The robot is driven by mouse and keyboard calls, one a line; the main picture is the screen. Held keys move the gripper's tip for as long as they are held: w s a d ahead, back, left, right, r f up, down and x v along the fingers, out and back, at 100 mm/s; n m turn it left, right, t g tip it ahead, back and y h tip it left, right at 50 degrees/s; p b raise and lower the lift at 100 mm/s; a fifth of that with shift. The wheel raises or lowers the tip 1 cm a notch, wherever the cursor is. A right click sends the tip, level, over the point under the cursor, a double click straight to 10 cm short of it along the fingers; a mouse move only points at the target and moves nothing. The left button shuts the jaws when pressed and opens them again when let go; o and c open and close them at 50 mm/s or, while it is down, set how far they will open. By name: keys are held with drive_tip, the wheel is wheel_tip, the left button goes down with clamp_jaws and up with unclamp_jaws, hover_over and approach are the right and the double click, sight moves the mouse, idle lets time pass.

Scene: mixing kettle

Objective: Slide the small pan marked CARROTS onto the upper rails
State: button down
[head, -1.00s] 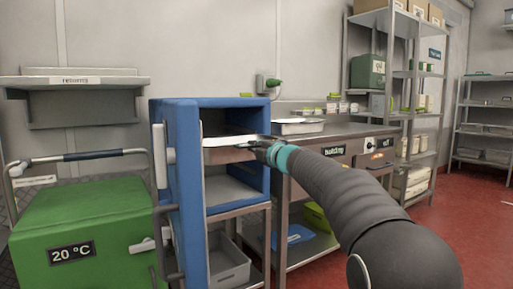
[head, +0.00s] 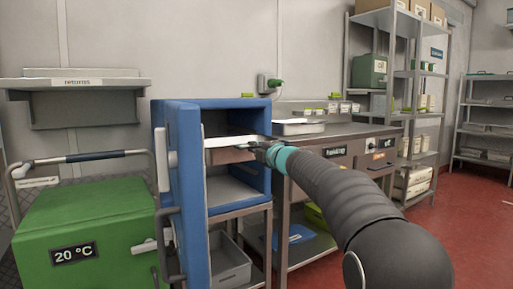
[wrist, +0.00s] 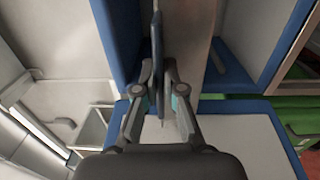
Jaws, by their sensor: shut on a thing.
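A shallow metal pan (head: 228,155) with a pale rim sits level in the upper part of the open blue cabinet (head: 180,109). I cannot read any mark on it. My gripper (head: 262,148) is shut on the pan's near right edge at the cabinet's mouth. In the wrist view my gripper (wrist: 160,88) has its fingers close together on a thin edge, with the blue cabinet frame around it. The upper rails are hidden in the cabinet's shadow, so I cannot tell whether the pan rests on them.
The cabinet's blue door (head: 188,200) stands open on the left, beside a green box (head: 85,220) marked 20 °C. A steel counter (head: 345,134) with a tray (head: 300,127) adjoins on the right. A grey bin (head: 230,262) stands below the cabinet.

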drive_tip(key=shift+r+p+x, duration=0.2)
drive_tip(key=shift+p+x, duration=3.3)
drive_tip(key=shift+x, duration=1.25)
drive_tip(key=shift+w+a+f+p, duration=0.15)
drive_tip(key=shift+w+a+p, duration=0.3)
drive_tip(key=shift+w+p, duration=0.15)
